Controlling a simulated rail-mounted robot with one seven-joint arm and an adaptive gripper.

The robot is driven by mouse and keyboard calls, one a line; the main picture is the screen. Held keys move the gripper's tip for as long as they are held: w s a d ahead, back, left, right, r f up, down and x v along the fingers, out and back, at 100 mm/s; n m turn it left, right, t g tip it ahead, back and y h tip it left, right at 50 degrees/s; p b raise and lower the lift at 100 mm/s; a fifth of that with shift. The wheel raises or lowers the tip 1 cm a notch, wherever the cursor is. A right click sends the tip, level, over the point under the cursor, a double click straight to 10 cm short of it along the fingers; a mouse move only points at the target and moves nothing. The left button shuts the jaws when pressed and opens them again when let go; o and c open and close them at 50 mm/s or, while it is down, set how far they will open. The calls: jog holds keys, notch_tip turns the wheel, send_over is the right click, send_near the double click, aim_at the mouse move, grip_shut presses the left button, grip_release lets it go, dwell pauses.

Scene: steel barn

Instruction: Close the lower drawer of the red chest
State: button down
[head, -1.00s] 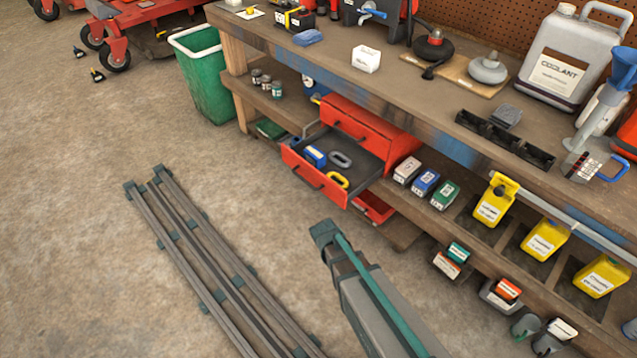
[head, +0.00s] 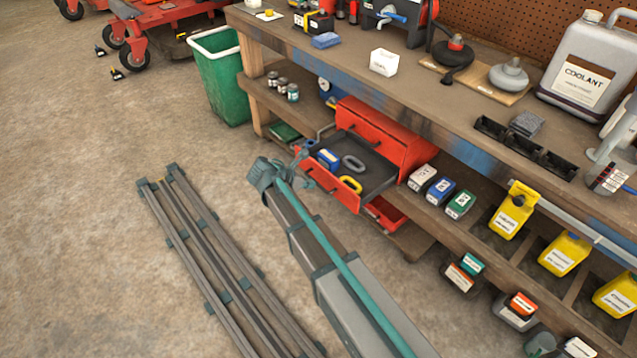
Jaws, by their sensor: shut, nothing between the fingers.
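The red chest (head: 412,143) sits on the shelf under the workbench. Its upper drawer front (head: 352,132) looks shut. The lower drawer (head: 372,190) is pulled well out towards the floor side and holds a blue item, a grey ring-shaped item and a yellow one. My gripper (head: 301,153) is shut and empty, close to the left end of the lower drawer's red front. Whether it touches the front cannot be told. My forearm hides part of the floor in front of the drawer.
A red tray-like thing (head: 385,213) shows below the lower drawer. Small labelled boxes (head: 441,190) stand right of the chest. A green bin (head: 224,85) is at the bench's left end. My rails lie on otherwise clear floor.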

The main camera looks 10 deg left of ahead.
aim_at(337, 183)
jog(key=shift+w+d+r+x, duration=0.2)
jog(key=shift+w+r+x, duration=0.1)
jog(key=shift+x, duration=1.7)
jog(key=shift+w+d+r+x, duration=0.2)
jog(key=shift+r+x, duration=0.15)
jog(key=shift+x, duration=1.7)
jog(key=shift+w+d+r+x, duration=0.2)
jog(key=shift+w+r+x, duration=0.1)
jog(key=shift+x, duration=1.7)
jog(key=shift+w+d, duration=0.1)
